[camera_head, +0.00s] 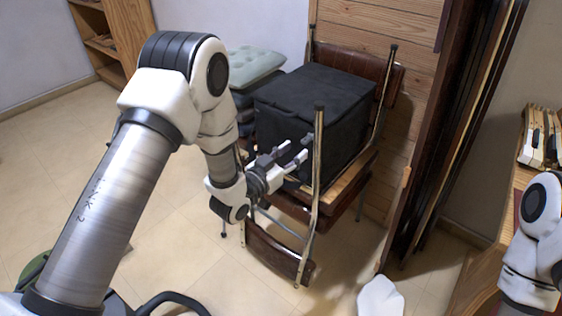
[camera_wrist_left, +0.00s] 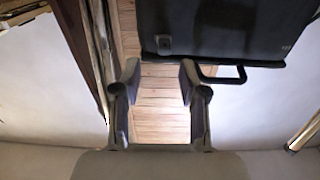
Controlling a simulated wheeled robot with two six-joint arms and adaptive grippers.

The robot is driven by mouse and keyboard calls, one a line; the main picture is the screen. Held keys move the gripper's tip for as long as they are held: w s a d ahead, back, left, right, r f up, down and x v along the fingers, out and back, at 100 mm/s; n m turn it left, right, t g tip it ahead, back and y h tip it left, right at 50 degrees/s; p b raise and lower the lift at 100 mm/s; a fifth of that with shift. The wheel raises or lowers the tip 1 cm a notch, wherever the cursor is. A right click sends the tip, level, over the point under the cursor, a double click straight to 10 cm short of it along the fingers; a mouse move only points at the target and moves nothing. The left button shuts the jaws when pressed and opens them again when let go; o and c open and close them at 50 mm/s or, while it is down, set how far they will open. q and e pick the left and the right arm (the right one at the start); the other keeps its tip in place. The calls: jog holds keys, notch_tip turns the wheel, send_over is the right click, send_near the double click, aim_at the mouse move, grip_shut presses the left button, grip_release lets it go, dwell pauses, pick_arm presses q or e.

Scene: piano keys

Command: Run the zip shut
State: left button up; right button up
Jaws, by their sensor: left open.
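A black fabric case (camera_head: 305,100) sits on upturned, stacked chairs against the wooden panel. My left gripper (camera_head: 294,153) is beside the lower front of the case, its fingers open and empty. In the left wrist view the case (camera_wrist_left: 225,25) fills the top, with a small grey tab (camera_wrist_left: 163,44) near its edge and a black loop handle (camera_wrist_left: 222,78) below. The open fingers (camera_wrist_left: 161,88) are below the tab with wood showing between them, apart from it. I cannot make out a zip line or tell whether the tab is its slider. My right gripper is out of view.
Metal chair legs (camera_head: 318,150) stand close to my left gripper. Dark upright boards (camera_head: 440,130) lean at the right. Piano keys (camera_head: 540,140) show at the far right. The floor at left is mostly clear.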

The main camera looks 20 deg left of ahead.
pick_arm(q)
jog(key=v, duration=0.6)
jog(key=shift+s, duration=0.2)
jog(key=s+a+f+n+g+y, duration=0.1)
jog(key=s+f+g+y, duration=0.1)
jog(key=s+f+g, duration=0.7)
jog(key=s+a+f+n+g+y, duration=0.2)
jog(key=s+f+y, duration=0.1)
jog(key=s+f, duration=1.1)
jog(key=s+a+f+n+g+y, duration=0.15)
jog(key=s+f+g, duration=0.35)
jog(key=s, duration=0.5)
notch_tip(320, 180, up, 16)
jog(key=g+p, duration=0.1)
jog(key=p, duration=1.4)
jog(key=shift+w+a, duration=0.2)
jog(key=shift+w, duration=0.25)
